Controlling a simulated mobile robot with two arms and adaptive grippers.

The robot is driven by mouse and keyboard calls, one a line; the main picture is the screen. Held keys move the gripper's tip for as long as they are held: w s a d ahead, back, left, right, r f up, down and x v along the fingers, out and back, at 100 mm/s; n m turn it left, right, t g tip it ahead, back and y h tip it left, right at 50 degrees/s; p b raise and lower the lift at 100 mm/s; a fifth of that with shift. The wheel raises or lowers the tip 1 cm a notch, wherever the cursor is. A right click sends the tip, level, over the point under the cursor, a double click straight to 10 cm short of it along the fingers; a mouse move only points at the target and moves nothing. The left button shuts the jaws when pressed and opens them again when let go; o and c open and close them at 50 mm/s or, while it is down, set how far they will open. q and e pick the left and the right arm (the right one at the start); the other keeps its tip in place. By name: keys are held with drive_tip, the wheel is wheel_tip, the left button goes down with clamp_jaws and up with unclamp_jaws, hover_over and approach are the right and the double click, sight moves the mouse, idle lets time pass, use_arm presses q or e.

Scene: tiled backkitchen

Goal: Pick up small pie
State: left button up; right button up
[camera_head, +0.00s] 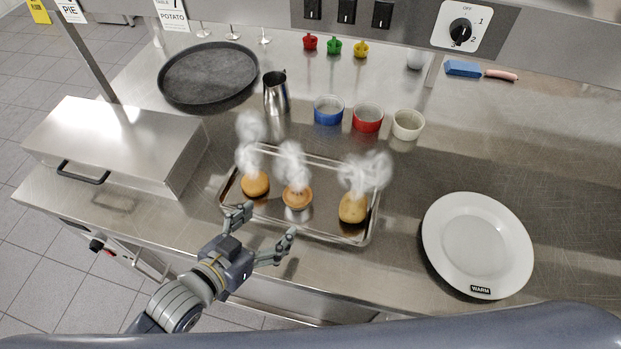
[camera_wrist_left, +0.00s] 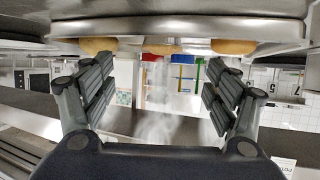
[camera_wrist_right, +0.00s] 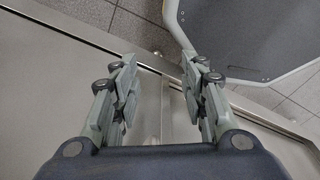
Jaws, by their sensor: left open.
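Three steaming baked items sit on a metal tray (camera_head: 330,237). The middle one looks like a small pie (camera_head: 297,197) with a pale crust rim and browned top. To its left is a round golden item (camera_head: 255,185), and to its right a potato-like item (camera_head: 353,208). My left gripper (camera_head: 265,232) is open and empty at the tray's front edge, just in front of the small pie and apart from it. The upside-down left wrist view shows the small pie (camera_wrist_left: 163,48) between the open fingers, partly hidden by the tray rim. My right gripper (camera_wrist_right: 160,85) is open and empty.
A closed steel box (camera_head: 115,145) stands left of the tray. Behind are a black round tray (camera_head: 208,74), a metal jug (camera_head: 276,92) and blue (camera_head: 328,111), red (camera_head: 367,118) and cream (camera_head: 408,124) ramekins. A white plate (camera_head: 477,240) lies right.

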sight(294, 199)
use_arm(q)
drive_tip(key=x, duration=0.2)
drive_tip(key=shift+w+d+r, duration=0.1)
drive_tip(key=shift+w+d, duration=0.1)
drive_tip(key=shift+w, duration=0.1)
drive_tip(key=p+x, duration=0.1)
drive_tip(key=x, duration=0.2)
drive_tip(key=shift+w, duration=0.15)
drive_tip(key=p+x, duration=0.2)
drive_tip(key=x, duration=0.2)
drive_tip(key=shift+w, duration=0.2)
drive_tip(key=shift+w+d+f, duration=0.35)
drive_tip(key=shift+c, duration=1.2)
drive_tip(key=c, duration=0.4)
drive_tip(key=shift+c, duration=0.2)
use_arm(e)
drive_tip(key=r, duration=0.2)
drive_tip(key=s+r, duration=0.1)
drive_tip(key=shift+a, duration=0.25)
